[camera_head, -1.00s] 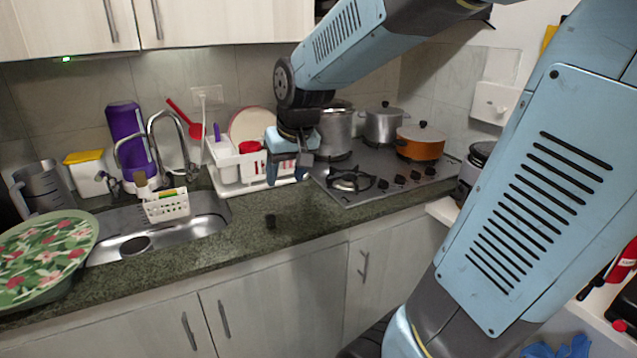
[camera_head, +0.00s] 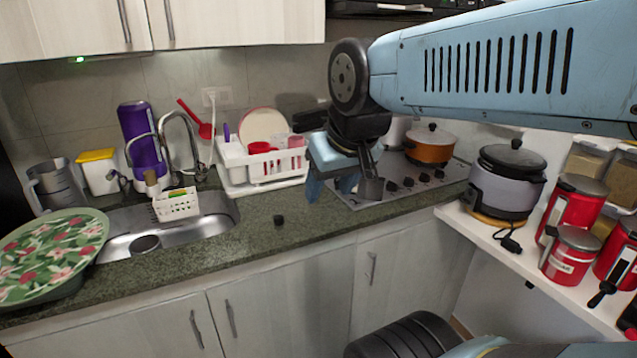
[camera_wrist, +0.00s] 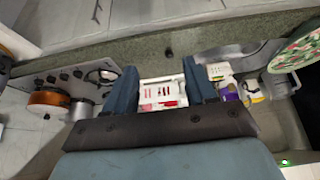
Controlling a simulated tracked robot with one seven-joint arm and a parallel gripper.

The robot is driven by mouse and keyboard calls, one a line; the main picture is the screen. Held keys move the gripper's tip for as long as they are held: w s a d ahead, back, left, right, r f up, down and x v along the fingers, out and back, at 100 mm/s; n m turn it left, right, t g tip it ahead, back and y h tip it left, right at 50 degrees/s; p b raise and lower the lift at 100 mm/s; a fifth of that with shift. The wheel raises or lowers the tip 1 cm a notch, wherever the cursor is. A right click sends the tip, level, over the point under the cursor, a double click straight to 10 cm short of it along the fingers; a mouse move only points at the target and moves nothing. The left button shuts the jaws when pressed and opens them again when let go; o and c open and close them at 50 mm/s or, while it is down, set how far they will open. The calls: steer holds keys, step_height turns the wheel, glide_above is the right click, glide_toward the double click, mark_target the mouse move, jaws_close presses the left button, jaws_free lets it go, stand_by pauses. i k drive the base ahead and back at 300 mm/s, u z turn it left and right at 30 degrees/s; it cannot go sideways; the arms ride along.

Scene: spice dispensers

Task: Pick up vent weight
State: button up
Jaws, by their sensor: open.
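The vent weight looks to be the small black cylinder (camera_head: 279,220) standing alone on the dark green counter (camera_head: 225,252), near its front edge. It also shows as a small dark spot in the wrist view (camera_wrist: 168,52), beyond the fingertips and roughly between them. My gripper (camera_head: 332,188) hangs above the counter, to the right of the black cylinder and apart from it. In the wrist view the two blue fingers (camera_wrist: 160,68) are spread with nothing between them.
A white dish rack (camera_head: 262,170) stands behind the cylinder. The sink (camera_head: 195,225) and a floral tray (camera_head: 45,250) are to the left. The stove with an orange pot (camera_head: 428,148) is to the right. A pressure cooker (camera_head: 507,180) and red canisters sit on a white shelf.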

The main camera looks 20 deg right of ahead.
mark_target(277, 218)
steer(key=z, duration=0.9)
steer(key=k, duration=1.25)
steer(key=u, duration=1.35)
steer(key=i, duration=1)
